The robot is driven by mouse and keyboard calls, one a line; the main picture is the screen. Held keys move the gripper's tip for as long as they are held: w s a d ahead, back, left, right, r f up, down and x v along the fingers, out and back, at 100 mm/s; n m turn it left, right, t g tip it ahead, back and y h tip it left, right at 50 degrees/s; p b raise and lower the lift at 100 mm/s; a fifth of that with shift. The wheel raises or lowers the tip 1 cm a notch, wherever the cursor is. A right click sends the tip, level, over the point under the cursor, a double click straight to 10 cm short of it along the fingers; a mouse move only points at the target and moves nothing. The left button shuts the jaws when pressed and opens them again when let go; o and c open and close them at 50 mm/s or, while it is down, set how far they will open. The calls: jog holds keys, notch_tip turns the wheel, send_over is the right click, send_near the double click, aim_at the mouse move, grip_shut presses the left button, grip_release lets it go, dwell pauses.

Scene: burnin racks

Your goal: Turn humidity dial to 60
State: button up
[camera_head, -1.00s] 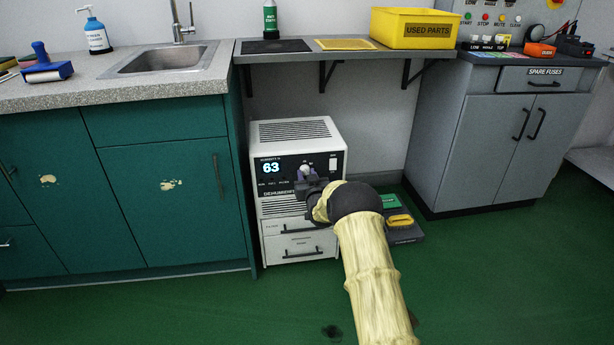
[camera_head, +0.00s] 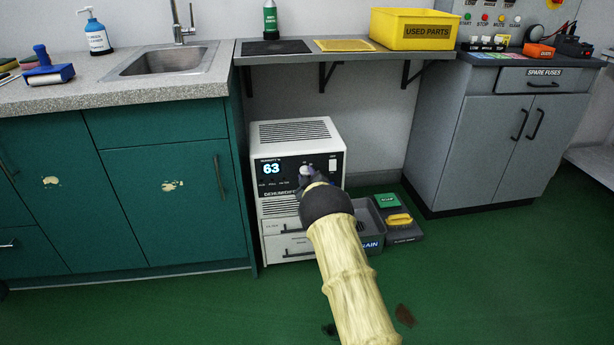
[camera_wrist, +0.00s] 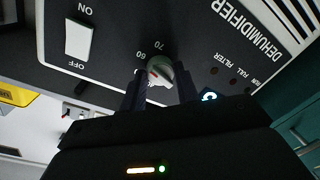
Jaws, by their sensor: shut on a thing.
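The white dehumidifier (camera_head: 297,132) stands on the floor under the shelf, its black panel facing me. Its lit display (camera_head: 271,169) reads 63. My gripper (camera_head: 307,176) is at the panel, right of the display. In the wrist view, upside down, the humidity dial (camera_wrist: 159,68) sits between my gripper's two fingers (camera_wrist: 160,88), with marks 60 and 70 beside it. The fingers are shut on the dial. An ON/OFF rocker switch (camera_wrist: 79,39) is beside it; it also shows in the head view (camera_head: 332,165). My wrist hides part of the dehumidifier's lower front.
A shelf (camera_head: 350,55) hangs above. Green floor is open in front.

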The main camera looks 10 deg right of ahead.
jog(key=shift+n, duration=0.5)
jog(key=o, duration=1)
jog(key=shift+s, duration=0.1)
jog(key=s+p, duration=0.2)
jog(key=s, duration=0.3)
jog(key=s+p, duration=0.1)
jog(key=s, duration=0.5)
jog(key=s+p, duration=0.2)
jog(key=s, duration=0.4)
jog(key=shift+s+d+r+p, duration=0.1)
jog(key=shift+d+r+p, duration=0.25)
jog(key=shift+r, duration=0.05)
